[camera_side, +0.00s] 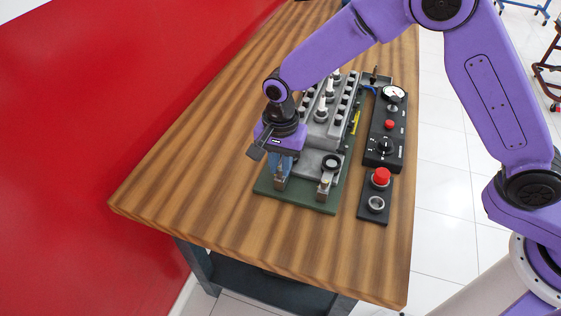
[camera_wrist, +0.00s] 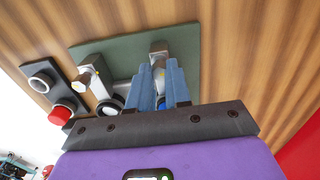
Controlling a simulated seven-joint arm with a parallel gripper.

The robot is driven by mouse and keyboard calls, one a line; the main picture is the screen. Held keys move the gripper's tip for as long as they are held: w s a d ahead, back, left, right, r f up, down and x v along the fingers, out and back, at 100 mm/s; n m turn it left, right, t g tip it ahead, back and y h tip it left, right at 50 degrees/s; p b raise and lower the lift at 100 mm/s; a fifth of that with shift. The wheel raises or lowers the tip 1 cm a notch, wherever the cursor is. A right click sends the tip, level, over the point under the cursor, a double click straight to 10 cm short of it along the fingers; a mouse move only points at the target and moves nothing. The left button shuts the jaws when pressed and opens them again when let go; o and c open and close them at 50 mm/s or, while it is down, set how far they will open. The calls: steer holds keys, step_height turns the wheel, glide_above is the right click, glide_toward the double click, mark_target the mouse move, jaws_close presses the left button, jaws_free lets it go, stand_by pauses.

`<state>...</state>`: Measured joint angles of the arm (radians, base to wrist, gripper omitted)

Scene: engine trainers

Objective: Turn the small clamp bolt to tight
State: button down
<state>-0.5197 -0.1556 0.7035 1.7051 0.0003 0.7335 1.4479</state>
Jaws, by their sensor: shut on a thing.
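My gripper (camera_side: 281,169) points down at the front left corner of the green base plate (camera_side: 306,204). Its blue fingers (camera_wrist: 159,72) are closed around the top of a small metal post, which I take to be the small clamp bolt (camera_wrist: 158,60). The fingers hide most of the bolt, so I cannot tell how far it is turned. The grey bracket (camera_side: 281,184) below shows just under the fingertips. A second bracket with a pale bolt (camera_side: 325,182) stands to the right, apart from my gripper; it also shows in the wrist view (camera_wrist: 91,80).
The grey engine block (camera_side: 322,134) stands behind my gripper, with a black ring (camera_side: 331,161) at its near end. To the right are a black gauge panel (camera_side: 383,150) and a box with a red button (camera_side: 381,176). The wooden table (camera_side: 200,170) is clear at left.

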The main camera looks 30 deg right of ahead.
mark_target(280, 168)
stand_by(0.3)
steer(key=c, duration=1.1)
jaws_free()
steer(key=shift+o, duration=0.2)
step_height(280, 168, up, 18)
steer(key=shift+f, duration=0.25)
steer(key=s+d+f+n, duration=0.2)
steer(key=s+d+n, duration=0.8)
steer(key=s+d, duration=0.3)
steer(key=s+d+f+n, duration=0.3)
steer(key=s+d+n, duration=0.8)
steer(key=s+d, duration=0.3)
